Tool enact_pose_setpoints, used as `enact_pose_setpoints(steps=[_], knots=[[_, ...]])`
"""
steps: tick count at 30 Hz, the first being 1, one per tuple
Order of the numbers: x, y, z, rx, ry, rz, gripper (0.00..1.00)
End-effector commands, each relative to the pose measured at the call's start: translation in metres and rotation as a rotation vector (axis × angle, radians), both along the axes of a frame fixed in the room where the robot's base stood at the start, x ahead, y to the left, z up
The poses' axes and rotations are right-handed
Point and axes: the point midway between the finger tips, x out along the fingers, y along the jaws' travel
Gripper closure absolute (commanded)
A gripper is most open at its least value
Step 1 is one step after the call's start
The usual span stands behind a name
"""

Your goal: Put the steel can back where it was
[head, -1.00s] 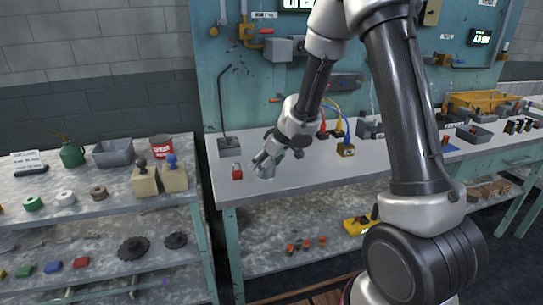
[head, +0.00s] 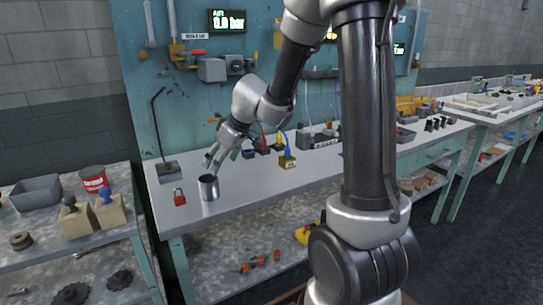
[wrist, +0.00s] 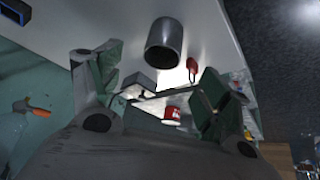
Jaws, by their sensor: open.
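The steel can (head: 208,188) is a grey open-topped cylinder standing upright on the workbench near its left end. It also shows in the wrist view (wrist: 164,45), top centre. My gripper (head: 211,157) is just behind and above the can in the head view, tilted down to the left. In the wrist view its two fingers (wrist: 160,82) are spread wide with nothing between them in their grip. The can appears beyond the fingertips, apart from them. My gripper is open and empty.
A red padlock (head: 179,197) stands close left of the can. A black lamp base (head: 168,171) with a thin bent rod is behind it. The bench front (head: 270,184) right of the can is clear.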

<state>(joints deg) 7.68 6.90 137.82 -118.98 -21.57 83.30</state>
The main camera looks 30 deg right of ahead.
Motion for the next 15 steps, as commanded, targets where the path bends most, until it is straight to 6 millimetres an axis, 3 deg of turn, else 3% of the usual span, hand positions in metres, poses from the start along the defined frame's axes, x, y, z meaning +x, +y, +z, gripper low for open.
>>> enact_pose_setpoints(steps=[2,4,6,8,9,11,12,15], knots=[[0.010,-0.011,0.022,-0.023,-0.071,-0.039,0.23],[0.021,-0.032,0.056,-0.065,-0.175,-0.112,0.23],[0.022,-0.066,0.100,-0.130,-0.287,-0.223,0.23],[0.009,-0.102,0.137,-0.193,-0.358,-0.341,0.23],[-0.009,-0.126,0.156,-0.231,-0.382,-0.421,0.23],[-0.044,-0.157,0.174,-0.272,-0.374,-0.535,0.23],[-0.073,-0.172,0.178,-0.287,-0.345,-0.601,0.23],[-0.148,-0.188,0.168,-0.272,-0.214,-0.705,0.23]])
